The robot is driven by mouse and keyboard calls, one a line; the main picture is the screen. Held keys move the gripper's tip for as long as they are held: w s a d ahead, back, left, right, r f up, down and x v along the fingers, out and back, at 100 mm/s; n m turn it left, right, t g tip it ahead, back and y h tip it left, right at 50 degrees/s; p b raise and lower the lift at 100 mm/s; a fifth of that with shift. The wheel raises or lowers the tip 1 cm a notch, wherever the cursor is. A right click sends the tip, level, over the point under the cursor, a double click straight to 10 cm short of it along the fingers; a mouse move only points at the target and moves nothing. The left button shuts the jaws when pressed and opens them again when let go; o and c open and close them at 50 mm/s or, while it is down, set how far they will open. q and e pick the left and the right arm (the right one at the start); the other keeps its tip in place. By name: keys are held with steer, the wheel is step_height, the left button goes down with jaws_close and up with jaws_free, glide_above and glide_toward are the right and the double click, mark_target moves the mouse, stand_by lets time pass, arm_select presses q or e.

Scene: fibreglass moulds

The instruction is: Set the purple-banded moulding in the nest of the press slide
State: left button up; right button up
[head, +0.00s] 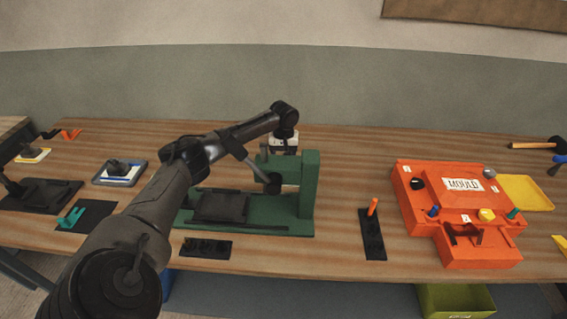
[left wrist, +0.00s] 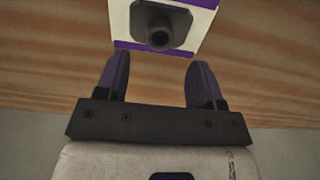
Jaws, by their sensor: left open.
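The purple-banded moulding (left wrist: 160,22) shows at the top of the left wrist view. It is white with purple strips at its edges and a dark round knob. My left gripper (left wrist: 160,65) is open, with its two fingertips just short of the moulding and nothing between them. In the head view my left arm reaches over the green press (head: 308,185), and the gripper is largely hidden behind the press; I cannot make out the moulding there. The press slide's dark nest (head: 220,207) looks empty at the left of the press. My right gripper is not in view.
A blue-banded moulding (head: 120,173) and a yellow-banded one (head: 33,153) sit at the left. An orange mould station (head: 460,215) stands at the right. A black plate with an orange peg (head: 372,235) lies between it and the press. The press frame and lever stand near my forearm.

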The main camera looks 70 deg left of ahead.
arm_select(q)
steer(key=shift+o, duration=0.2)
step_height(320, 180, up, 5)
steer(key=shift+f+p, duration=0.15)
steer(key=shift+p, duration=0.25)
steer(key=o, duration=0.3)
steer(key=shift+r, duration=0.35)
steer(key=o, duration=0.4)
